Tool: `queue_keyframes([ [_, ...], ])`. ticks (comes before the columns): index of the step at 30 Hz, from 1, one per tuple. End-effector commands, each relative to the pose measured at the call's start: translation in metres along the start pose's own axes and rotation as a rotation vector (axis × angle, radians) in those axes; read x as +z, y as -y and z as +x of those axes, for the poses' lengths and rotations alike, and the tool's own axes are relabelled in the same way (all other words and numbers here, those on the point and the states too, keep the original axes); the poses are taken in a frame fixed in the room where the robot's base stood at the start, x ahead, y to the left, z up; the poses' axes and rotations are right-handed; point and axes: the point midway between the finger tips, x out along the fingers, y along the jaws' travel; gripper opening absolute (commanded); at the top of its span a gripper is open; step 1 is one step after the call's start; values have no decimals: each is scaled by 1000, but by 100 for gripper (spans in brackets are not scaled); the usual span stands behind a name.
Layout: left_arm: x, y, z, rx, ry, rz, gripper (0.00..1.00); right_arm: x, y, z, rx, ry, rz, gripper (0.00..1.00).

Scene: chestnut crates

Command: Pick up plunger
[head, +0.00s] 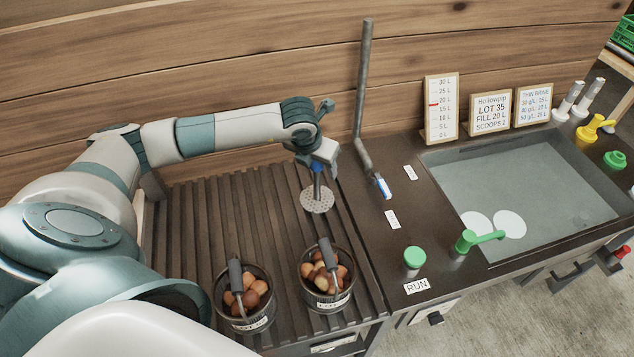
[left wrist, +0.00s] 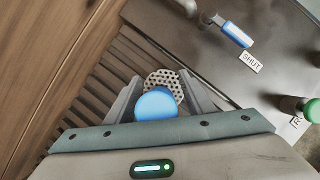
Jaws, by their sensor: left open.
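The plunger (head: 317,199) stands on the slatted rack in the head view, with a pale perforated disc at the bottom and a blue handle above it. In the left wrist view its round blue knob (left wrist: 155,104) is between my fingers, with the disc beyond it. My left gripper (head: 319,165) is above the disc at the handle's top, and its fingers (left wrist: 160,98) are open on either side of the knob. I cannot tell whether they touch it. My right gripper is not in view.
Two buckets of chestnuts (head: 215,292) (head: 352,292) with scoops stand at the rack's front. A tall grey pipe (head: 362,90) with a blue-handled valve (head: 383,187) rises to the right. A green button (head: 415,257) and water basin (head: 520,175) are further right.

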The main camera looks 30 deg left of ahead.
Motion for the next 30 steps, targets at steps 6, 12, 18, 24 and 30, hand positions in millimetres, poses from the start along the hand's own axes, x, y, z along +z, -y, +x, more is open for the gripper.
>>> queue_keyframes([
  [6, 0, 0, 0, 0, 0, 0, 48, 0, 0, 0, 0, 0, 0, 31],
  [12, 0, 0, 0, 0, 0, -1, 15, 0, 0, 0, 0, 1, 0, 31],
  [18, 1, 0, -1, 0, 2, -1, 0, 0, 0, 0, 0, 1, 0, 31],
  [24, 1, 0, -1, 0, 2, -1, 0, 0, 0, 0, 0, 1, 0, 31],
  [30, 4, 0, -6, 0, 2, -2, 0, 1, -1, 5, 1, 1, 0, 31],
])
